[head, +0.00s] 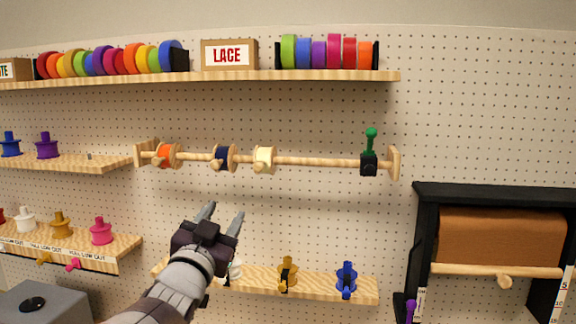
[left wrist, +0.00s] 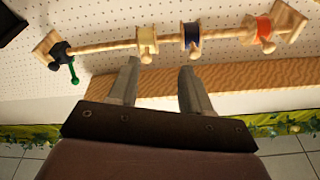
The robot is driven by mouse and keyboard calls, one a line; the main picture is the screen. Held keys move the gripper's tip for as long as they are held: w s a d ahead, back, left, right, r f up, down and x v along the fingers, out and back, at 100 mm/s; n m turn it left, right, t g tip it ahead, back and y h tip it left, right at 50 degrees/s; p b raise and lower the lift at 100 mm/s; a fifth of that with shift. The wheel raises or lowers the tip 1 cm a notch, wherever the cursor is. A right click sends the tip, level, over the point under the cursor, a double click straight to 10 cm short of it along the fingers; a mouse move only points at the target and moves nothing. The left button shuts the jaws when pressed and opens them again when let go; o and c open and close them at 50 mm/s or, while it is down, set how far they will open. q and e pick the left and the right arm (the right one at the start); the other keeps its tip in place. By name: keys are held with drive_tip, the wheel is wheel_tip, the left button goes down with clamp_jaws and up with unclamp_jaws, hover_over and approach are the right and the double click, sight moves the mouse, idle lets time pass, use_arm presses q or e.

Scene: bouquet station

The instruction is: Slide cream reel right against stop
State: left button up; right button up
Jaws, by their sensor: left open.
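The cream reel (head: 264,159) hangs on a wooden rod (head: 315,161) on the pegboard wall, right of a navy reel (head: 224,157) and an orange reel (head: 166,156). The black stop (head: 369,165) with a green lever sits near the rod's right end, with bare rod between it and the cream reel. My left gripper (head: 223,213) is open and empty, below the rod. In the left wrist view the cream reel (left wrist: 147,42) appears beyond the fingertips, apart from them, and the stop (left wrist: 61,52) is at left. My right gripper is not in view.
A shelf with ribbon rolls (head: 330,53) and a LACE sign (head: 228,55) runs above the rod. A lower shelf (head: 325,286) holds several small spools. A black frame with a brown roll (head: 500,237) stands at right.

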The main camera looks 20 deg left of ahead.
sight(257, 167)
use_arm(q)
drive_tip(key=w+r+p, duration=0.2)
drive_tip(key=w, duration=0.2)
drive_tip(key=w+r+m+t+h+p, duration=0.1)
drive_tip(key=w+r+p, duration=0.1)
drive_tip(key=w, duration=0.1)
drive_tip(key=w+d+r+h+p, duration=0.1)
drive_tip(key=w+r+p, duration=0.2)
drive_tip(key=w, duration=0.1)
drive_tip(key=shift+w+t, duration=0.3)
drive_tip(key=shift+w+a, duration=0.1)
drive_tip(key=shift+w, duration=0.25)
drive_tip(key=shift+s, duration=0.1)
clamp_jaws()
